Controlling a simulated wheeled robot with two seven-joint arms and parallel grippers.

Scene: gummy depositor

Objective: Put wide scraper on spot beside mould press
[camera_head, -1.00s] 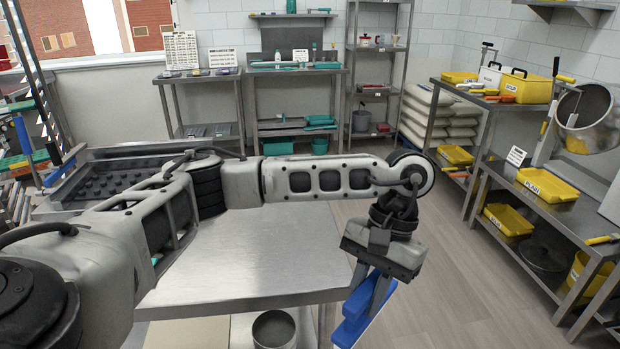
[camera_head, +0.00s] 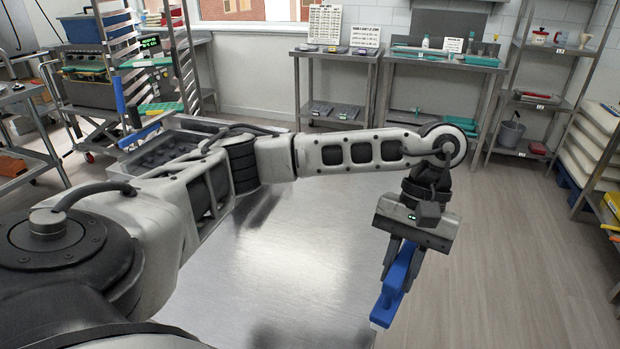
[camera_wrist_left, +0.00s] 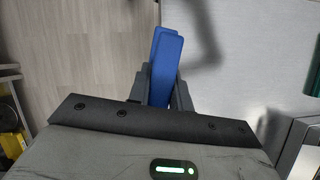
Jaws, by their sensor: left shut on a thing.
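My left gripper (camera_head: 404,258) is shut on a blue scraper (camera_head: 397,286). It holds the scraper over the right edge of the steel table (camera_head: 290,262), with the blue part pointing down and a pale end lowest. The left wrist view shows the blue handle (camera_wrist_left: 165,62) between the two dark fingers, with floor to the left and the steel table to the right. A dark mould tray (camera_head: 170,148) with rows of cavities lies at the table's far left, partly behind my left arm; I cannot tell whether it belongs to the mould press. My right gripper is not in view.
The steel table's middle is bare. A side table (camera_head: 335,108) with signs and a bench (camera_head: 440,64) with teal tools stand at the back wall. A shelf rack (camera_head: 520,105) stands at the back right. A wheeled rack (camera_head: 150,60) is at the left. Floor (camera_head: 510,240) is clear at right.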

